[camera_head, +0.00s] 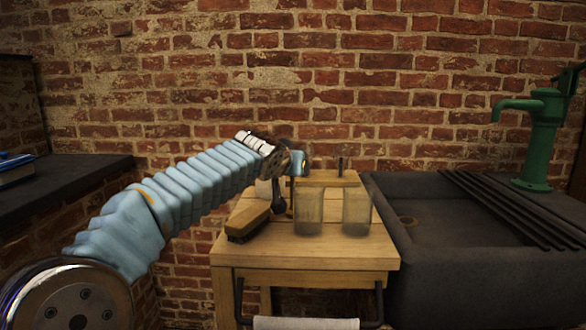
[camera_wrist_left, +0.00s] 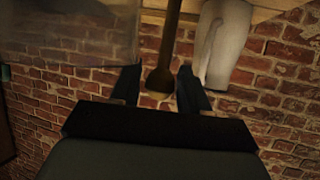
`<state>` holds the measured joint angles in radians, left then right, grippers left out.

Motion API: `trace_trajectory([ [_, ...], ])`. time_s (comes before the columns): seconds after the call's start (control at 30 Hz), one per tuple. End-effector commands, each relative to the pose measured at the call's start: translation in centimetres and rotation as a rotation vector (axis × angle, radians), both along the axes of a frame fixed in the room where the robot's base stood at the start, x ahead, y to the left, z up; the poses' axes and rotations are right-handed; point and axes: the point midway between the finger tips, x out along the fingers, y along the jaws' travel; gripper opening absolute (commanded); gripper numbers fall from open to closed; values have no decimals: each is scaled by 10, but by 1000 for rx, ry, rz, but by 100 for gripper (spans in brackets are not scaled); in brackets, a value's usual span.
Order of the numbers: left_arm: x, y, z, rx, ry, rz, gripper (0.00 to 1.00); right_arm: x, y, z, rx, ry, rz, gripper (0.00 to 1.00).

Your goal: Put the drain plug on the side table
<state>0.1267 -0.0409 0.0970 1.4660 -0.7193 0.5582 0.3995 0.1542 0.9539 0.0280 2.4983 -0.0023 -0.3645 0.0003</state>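My left gripper (camera_wrist_left: 160,78) is in front of the brick wall, above the back left of the wooden side table (camera_head: 300,253). Its two dark fingers stand apart in the left wrist view. A brownish rod with a rounded end (camera_wrist_left: 160,82) shows between them; I cannot tell if they touch it or if it is the drain plug. In the head view a dark bulb-ended thing (camera_head: 279,205) is below my wrist, over the table. A small round brownish fitting (camera_head: 407,220) is in the dark sink (camera_head: 450,255); I cannot tell whether it is a plug or the bare drain.
Two glass jars (camera_head: 308,210) (camera_head: 357,211) and a wooden brush (camera_head: 248,222) stand on the side table. A whitish jar (camera_wrist_left: 225,45) is beside the fingers. A wooden block (camera_head: 325,179) is behind the jars. A green pump (camera_head: 540,140) stands at the sink. The table's front is clear.

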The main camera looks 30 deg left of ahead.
Motion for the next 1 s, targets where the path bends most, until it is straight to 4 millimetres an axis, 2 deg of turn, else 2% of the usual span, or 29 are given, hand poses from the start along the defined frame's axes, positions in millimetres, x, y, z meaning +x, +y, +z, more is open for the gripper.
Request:
trace_trajectory([
  [0.03, 0, 0, 0, 0, 0, 0, 54, 0, 0, 1, 0, 0, 0, 43],
  [0.1, 0, 0, 0, 0, 0, 0, 61, 0, 0, 1, 0, 0, 0, 43],
  [0.47, -3, -1, 5, 0, -1, 0, 61, 0, 1, 4, 1, -1, 1, 43],
  [0.57, -18, -5, 11, 0, -4, 0, 61, 0, 0, -2, 1, -1, 1, 43],
  [0.8, -69, -20, 32, 0, -4, 0, 61, 0, -1, -10, -1, -1, -3, 43],
  [1.0, -98, -29, 45, 0, -2, -1, 61, 1, -2, -12, -3, -2, -4, 43],
])
